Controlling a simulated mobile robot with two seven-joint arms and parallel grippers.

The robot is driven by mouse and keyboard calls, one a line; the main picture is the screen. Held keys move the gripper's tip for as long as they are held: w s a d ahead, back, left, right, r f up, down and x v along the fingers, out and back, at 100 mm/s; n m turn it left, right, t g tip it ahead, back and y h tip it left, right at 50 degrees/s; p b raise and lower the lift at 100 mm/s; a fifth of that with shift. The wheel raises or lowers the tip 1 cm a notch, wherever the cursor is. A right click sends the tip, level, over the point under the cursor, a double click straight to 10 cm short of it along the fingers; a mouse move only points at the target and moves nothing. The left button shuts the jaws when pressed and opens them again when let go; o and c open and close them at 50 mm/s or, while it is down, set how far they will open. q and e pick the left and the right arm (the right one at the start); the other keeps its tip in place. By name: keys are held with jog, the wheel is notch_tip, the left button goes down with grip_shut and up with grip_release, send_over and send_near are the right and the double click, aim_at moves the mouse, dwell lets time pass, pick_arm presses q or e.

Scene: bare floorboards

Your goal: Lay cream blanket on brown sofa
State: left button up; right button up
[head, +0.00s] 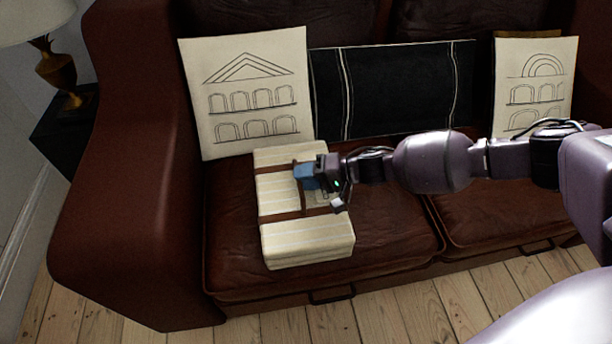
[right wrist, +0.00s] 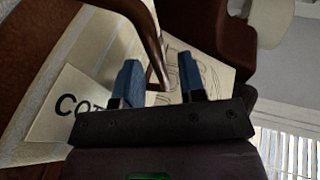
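The cream blanket (head: 306,238), a folded, striped block with brown straps, lies on the left seat cushion of the brown sofa (head: 130,190) in the head view. My right gripper (head: 303,173) is at the blanket's top, by a brown strap handle. In the right wrist view, its two blue fingers (right wrist: 159,64) stand apart. The brown strap handle (right wrist: 152,40) shows in the gap between them; I cannot tell whether either finger touches it. The blanket's cream cloth (right wrist: 100,40) and a printed label (right wrist: 68,106) show beside the fingers. My left gripper is out of view.
Cream pillows with building drawings stand against the backrest at left (head: 235,55) and right (head: 550,60). A black pillow (head: 400,90) is between them. A lamp (head: 58,70) stands on a dark side table beyond the left armrest. The right seat cushion is largely clear beneath my arm.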

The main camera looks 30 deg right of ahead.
jog(key=shift+r, duration=0.15)
jog(key=shift+s+d+r, duration=0.15)
jog(key=shift+d, duration=0.2)
pick_arm(q)
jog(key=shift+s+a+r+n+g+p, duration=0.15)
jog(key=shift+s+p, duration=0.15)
jog(key=shift+p, duration=0.4)
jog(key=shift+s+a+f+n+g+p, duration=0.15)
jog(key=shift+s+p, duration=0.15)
jog(key=shift+p, duration=0.4)
pick_arm(e)
jog(key=v, duration=1.1)
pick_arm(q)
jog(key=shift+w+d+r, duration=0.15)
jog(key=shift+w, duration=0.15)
pick_arm(e)
jog(key=shift+d, duration=0.1)
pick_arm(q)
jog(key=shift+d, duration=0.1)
pick_arm(e)
jog(key=shift+s+d, duration=0.1)
